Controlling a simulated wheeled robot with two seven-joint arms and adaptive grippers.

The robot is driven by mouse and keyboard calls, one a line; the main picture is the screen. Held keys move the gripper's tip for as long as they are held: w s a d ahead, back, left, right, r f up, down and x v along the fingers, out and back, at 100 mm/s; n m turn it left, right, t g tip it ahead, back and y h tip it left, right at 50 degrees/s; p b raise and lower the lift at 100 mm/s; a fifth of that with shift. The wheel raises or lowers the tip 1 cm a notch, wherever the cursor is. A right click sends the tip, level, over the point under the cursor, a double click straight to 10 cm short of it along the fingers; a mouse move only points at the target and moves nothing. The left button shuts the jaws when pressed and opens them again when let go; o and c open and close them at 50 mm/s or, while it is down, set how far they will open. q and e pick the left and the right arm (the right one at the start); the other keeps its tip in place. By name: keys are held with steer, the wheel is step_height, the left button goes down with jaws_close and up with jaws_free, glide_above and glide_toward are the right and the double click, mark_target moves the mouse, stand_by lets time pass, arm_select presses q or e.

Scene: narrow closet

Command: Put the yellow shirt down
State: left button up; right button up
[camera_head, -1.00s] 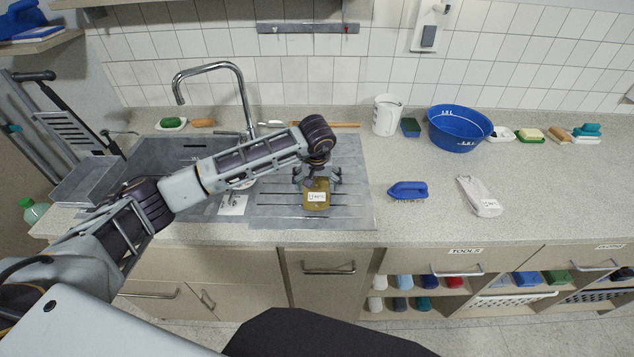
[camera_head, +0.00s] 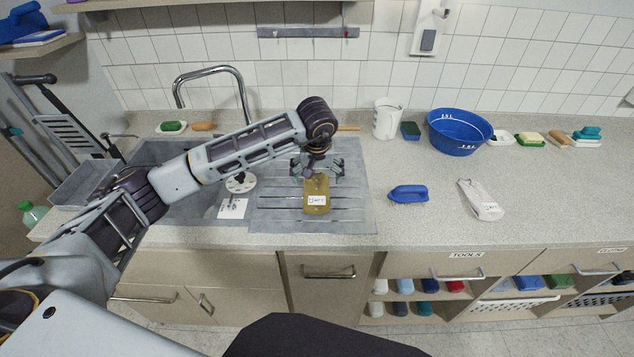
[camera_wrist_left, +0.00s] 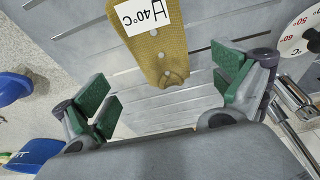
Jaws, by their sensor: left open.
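The yellow shirt (camera_head: 317,190), a small folded mustard-yellow cloth with a white label, lies on the grey ribbed drainboard (camera_head: 270,212) beside the sink. In the left wrist view the yellow shirt (camera_wrist_left: 157,55) shows its knit texture, two small button-like dots and a label reading 40°C. My left gripper (camera_head: 317,171) is open and empty, just behind the shirt's far end in the head view. In the left wrist view the green-padded fingers of the left gripper (camera_wrist_left: 170,92) are spread wide, with the shirt between and beyond them, touching neither finger. My right gripper is not in view.
The sink basin (camera_head: 190,207) and faucet (camera_head: 240,85) are left of the shirt. A blue brush (camera_head: 408,193), a white cloth (camera_head: 480,199), a blue bowl (camera_head: 458,131) and a white jug (camera_head: 387,118) stand to the right.

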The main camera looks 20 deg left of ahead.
arm_select(q)
steer(key=v, duration=0.6)
stand_by(0.6)
